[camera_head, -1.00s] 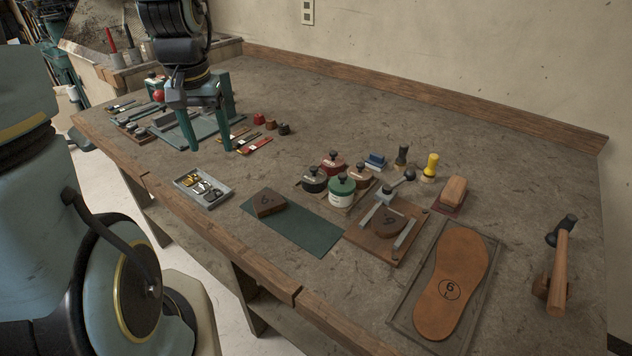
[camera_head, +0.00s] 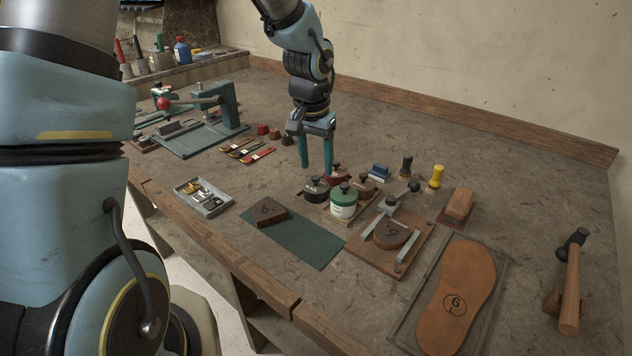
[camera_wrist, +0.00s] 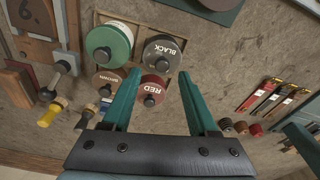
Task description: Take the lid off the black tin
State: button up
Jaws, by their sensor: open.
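The black tin (camera_head: 316,190) stands at the left of a tight group of tins on the bench, its dark lid with a knob on top. In the wrist view its lid (camera_wrist: 162,54) reads "BLACK" and lies ahead of the fingertips. My gripper (camera_head: 316,168) hangs above and behind the tins, pointing down. Its two green fingers are apart with nothing between them; they also show in the wrist view (camera_wrist: 157,84), with the red tin (camera_wrist: 153,88) seen between and beyond them.
The green tin (camera_head: 344,203), red tin (camera_head: 334,176) and brown tin (camera_head: 362,187) crowd the black one in a shallow tray. A green mat (camera_head: 292,236) lies in front. A clamp board (camera_head: 388,245) stands to the right.

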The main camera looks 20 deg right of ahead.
aim_at(316, 177)
jog(key=shift+w+f, duration=0.15)
jog(key=shift+f, duration=1.5)
grip_shut()
